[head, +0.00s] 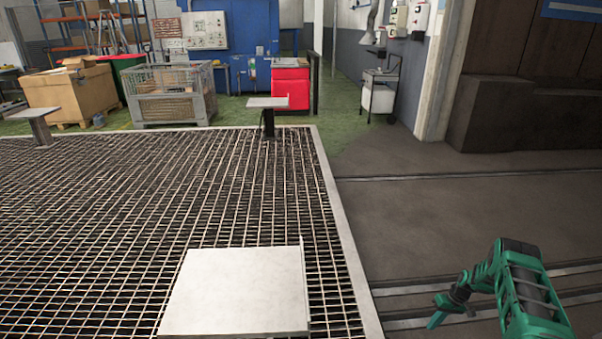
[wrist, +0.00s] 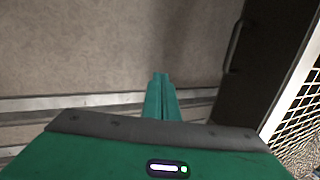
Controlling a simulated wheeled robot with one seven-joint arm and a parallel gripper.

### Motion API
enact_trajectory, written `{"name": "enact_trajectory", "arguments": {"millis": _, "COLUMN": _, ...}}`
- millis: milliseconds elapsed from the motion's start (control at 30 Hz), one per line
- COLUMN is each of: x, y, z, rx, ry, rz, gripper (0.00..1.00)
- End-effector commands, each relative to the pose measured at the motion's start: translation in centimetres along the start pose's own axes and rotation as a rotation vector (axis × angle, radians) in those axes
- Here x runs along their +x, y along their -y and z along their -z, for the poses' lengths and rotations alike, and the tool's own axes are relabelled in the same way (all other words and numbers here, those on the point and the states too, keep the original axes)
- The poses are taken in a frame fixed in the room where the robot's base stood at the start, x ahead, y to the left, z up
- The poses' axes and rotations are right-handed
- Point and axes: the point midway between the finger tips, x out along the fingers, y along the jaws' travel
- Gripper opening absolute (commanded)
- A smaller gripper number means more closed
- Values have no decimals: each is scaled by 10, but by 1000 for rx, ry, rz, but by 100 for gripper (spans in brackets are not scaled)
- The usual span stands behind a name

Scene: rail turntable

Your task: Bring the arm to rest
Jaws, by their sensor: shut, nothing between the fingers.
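My gripper (head: 438,318) is at the lower right of the head view, green and dark grey, above the brown floor beside the grating's right edge. In the wrist view its green fingers (wrist: 160,97) lie together, with nothing between them. The fingers point over bare floor and touch nothing that I can see.
A large metal grating (head: 130,190) with a pale rim fills the left. A white plate (head: 237,292) stands at its near edge, with smaller plates farther back. Rails (head: 470,173) cross the floor at right. A wire crate (head: 170,108) and a red cabinet (head: 291,88) stand behind.

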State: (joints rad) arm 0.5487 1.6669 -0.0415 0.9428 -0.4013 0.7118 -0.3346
Motion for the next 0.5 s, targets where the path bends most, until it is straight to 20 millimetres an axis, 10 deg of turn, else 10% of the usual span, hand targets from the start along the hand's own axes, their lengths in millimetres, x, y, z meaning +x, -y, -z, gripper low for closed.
{"name": "enact_trajectory", "arguments": {"millis": 500, "x": -218, "y": 43, "z": 22, "rx": 85, "ry": 20, "rz": -146, "gripper": 0}}
